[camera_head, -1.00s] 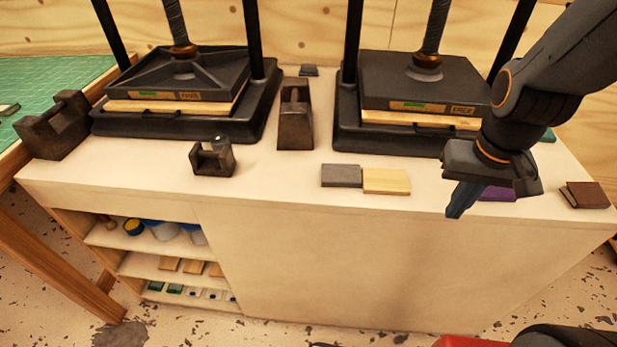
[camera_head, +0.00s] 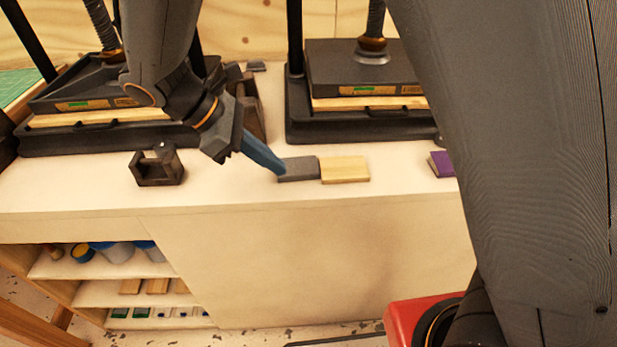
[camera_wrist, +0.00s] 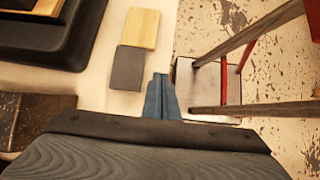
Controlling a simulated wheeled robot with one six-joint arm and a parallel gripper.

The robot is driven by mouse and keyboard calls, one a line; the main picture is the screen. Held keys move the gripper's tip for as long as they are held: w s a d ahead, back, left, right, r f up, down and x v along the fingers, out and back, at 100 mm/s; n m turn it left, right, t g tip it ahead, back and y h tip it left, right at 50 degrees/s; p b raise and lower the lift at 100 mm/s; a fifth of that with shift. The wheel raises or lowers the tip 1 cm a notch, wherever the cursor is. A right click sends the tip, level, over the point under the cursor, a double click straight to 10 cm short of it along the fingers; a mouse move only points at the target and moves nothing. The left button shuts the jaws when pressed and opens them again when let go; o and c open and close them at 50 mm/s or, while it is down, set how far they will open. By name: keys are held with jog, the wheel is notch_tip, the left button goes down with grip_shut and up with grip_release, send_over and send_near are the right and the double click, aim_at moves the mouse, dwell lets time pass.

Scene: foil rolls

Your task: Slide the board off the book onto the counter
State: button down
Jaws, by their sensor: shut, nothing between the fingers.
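A pale wooden board (camera_head: 345,169) lies near the counter's (camera_head: 240,210) front edge, end to end with a flat dark grey piece (camera_head: 299,169). Both also show in the wrist view, the board (camera_wrist: 140,28) beyond the grey piece (camera_wrist: 128,68). I cannot tell whether the grey piece is the book, or whether the board rests on anything. A purple book (camera_head: 441,163) lies farther right, partly hidden by my arm. My gripper (camera_head: 281,171) is shut and empty, its blue fingers at the grey piece's left end. In the wrist view the fingertips (camera_wrist: 160,76) appear beside it.
Two black presses (camera_head: 365,80) (camera_head: 95,105) with wooden boards under their plates stand behind. A small dark metal block (camera_head: 158,166) sits left of my gripper. Another dark weight stands behind my gripper. A red-framed stool (camera_wrist: 215,85) stands beyond the counter edge.

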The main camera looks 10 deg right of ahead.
aim_at(325, 179)
jog(key=d+f, duration=0.1)
jog(key=f, duration=0.1)
jog(key=d+f+n+p, duration=0.1)
jog(key=f, duration=0.1)
jog(key=w+d+f+n+t+h+p, duration=0.1)
jog(key=f, duration=0.1)
jog(key=shift+d+f, duration=0.1)
jog(key=shift+d, duration=0.1)
jog(key=shift+w+d+p, duration=0.15)
jog(key=shift+d+p, duration=0.15)
jog(key=shift+d, duration=0.3)
jog(key=shift+w+d+p, duration=0.15)
jog(key=shift+d+p, duration=0.1)
jog(key=shift+d, duration=0.35)
jog(key=shift+w+d+f, duration=0.15)
jog(key=shift+d, duration=0.6)
jog(key=shift+w+d+p, duration=0.15)
jog(key=shift+d+p, duration=0.3)
jog(key=shift+d, duration=0.6)
jog(key=shift+a, duration=0.1)
